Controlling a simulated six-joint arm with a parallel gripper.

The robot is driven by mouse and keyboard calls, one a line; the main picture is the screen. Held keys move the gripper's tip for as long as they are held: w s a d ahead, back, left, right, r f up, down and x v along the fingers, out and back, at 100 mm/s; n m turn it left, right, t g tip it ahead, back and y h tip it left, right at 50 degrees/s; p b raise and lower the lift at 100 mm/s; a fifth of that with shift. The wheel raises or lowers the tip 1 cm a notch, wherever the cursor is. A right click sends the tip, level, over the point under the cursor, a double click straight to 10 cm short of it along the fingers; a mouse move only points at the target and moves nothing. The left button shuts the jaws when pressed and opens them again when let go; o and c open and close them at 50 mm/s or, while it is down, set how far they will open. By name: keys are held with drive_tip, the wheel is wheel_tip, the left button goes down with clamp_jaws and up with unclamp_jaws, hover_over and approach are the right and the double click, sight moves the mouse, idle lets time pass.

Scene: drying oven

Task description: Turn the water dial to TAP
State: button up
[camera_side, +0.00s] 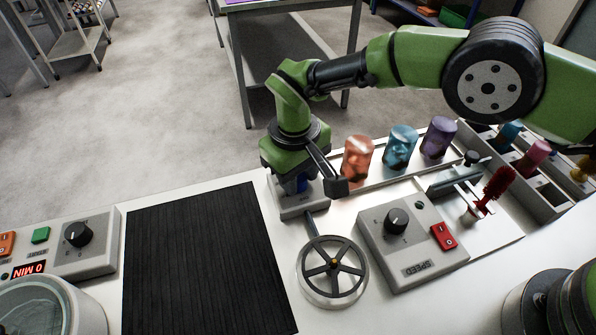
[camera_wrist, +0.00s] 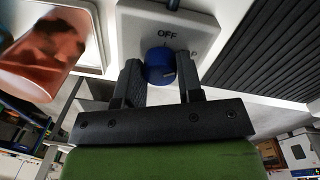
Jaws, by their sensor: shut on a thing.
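The water dial is a blue round knob (camera_wrist: 159,62) on a pale grey box (camera_wrist: 205,28) marked OFF above the knob. The end of another word, a letter P, shows to its right; the rest is hidden. I cannot tell clearly where the knob points. My gripper (camera_wrist: 161,78) is shut on the blue knob, with one dark finger on each side.
A black ribbed mat (camera_side: 205,265) lies left. Orange (camera_side: 357,158), blue and purple jars stand close behind, to the right.

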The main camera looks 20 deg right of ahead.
drive_tip(key=shift+w+m, duration=0.1)
drive_tip(key=shift+m, duration=0.5)
drive_tip(key=shift+r, duration=0.1)
drive_tip(key=o, duration=0.9)
drive_tip(key=r, duration=1)
drive_tip(key=shift+a, duration=0.25)
drive_tip(key=shift+f, duration=0.1)
